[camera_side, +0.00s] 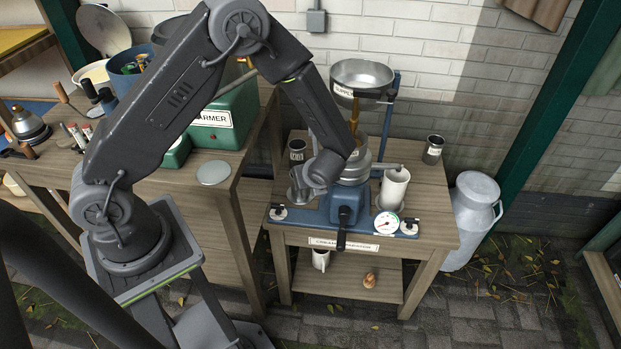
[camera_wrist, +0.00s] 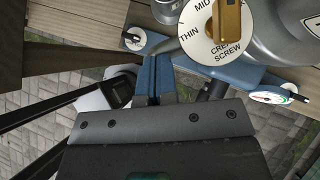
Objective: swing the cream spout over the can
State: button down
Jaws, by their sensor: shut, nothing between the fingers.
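The separator's grey metal bowl (camera_side: 356,170) stands on a blue base (camera_side: 318,213). A grey spout (camera_side: 388,167) reaches right from it, above a pale can (camera_side: 394,190). A grey metal vessel (camera_side: 299,187) is on the left; I cannot tell which outlet gives cream. The wrist view shows the cream screw dial (camera_wrist: 217,30) close ahead, with a brass piece (camera_wrist: 229,22) on it. My gripper (camera_wrist: 153,95) is shut and empty, its fingers together below the dial and over the blue base. In the side view my wrist hides the fingers and part of the bowl.
A supply bowl (camera_side: 362,76) is above the separator. A black crank (camera_side: 343,218) and a round gauge (camera_side: 387,222) are at the front. Labelled cups (camera_side: 433,150) stand behind. A milk can (camera_side: 474,220) stands on the floor at right. A green warmer (camera_side: 232,112) is on the left bench.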

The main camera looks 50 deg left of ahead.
jog(key=shift+a, duration=0.2)
jog(key=shift+a+m+t, duration=0.6)
jog(key=shift+a+m, duration=0.3)
jog(key=shift+a, duration=0.1)
jog(key=w+a+m+t+h, duration=0.1)
jog(key=w+a, duration=0.3)
jog(key=a, duration=0.5)
jog(key=shift+m, duration=0.6)
jog(key=shift+w, duration=0.1)
jog(key=shift+d, duration=0.1)
